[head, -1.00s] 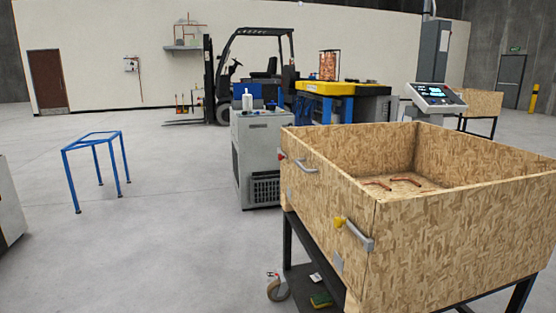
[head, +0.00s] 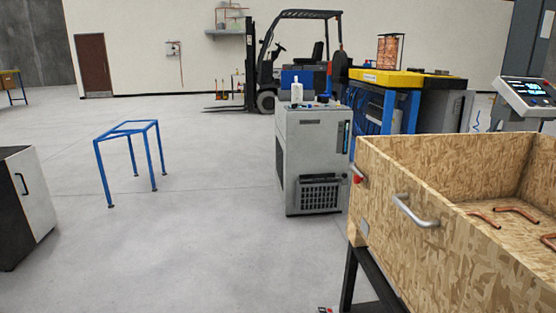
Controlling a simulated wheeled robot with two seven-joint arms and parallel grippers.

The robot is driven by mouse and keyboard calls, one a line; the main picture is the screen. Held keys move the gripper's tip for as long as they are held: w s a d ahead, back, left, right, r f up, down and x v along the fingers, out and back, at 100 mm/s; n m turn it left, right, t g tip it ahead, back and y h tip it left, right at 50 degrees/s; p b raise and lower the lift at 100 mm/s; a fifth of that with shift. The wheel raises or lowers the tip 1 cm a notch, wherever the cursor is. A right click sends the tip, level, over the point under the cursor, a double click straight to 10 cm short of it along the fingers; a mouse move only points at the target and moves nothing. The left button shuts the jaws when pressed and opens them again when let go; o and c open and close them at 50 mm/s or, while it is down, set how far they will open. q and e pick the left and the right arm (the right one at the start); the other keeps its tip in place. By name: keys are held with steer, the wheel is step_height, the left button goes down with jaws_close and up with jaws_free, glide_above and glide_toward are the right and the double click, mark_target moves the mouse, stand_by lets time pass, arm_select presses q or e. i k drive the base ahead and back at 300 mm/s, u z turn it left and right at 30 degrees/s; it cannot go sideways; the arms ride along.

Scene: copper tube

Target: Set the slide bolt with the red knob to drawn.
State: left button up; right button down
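A small red knob (head: 358,180) shows at the far left corner of the wooden crate (head: 395,245), beside a short grey metal part. It is small, and I cannot tell whether its slide bolt is drawn or shot. Neither of my grippers is in view.
A grey handle (head: 414,212) sticks out from the crate's side. Bent copper tubes (head: 517,214) lie inside. A grey machine (head: 312,160) stands behind the crate's left end. A blue frame (head: 128,131) and a dark-sided cabinet (head: 36,200) stand left. The floor between is clear.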

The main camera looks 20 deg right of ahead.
mark_target(357, 179)
steer(key=z, duration=0.2)
steer(key=i, duration=1.3)
steer(key=z, duration=0.4)
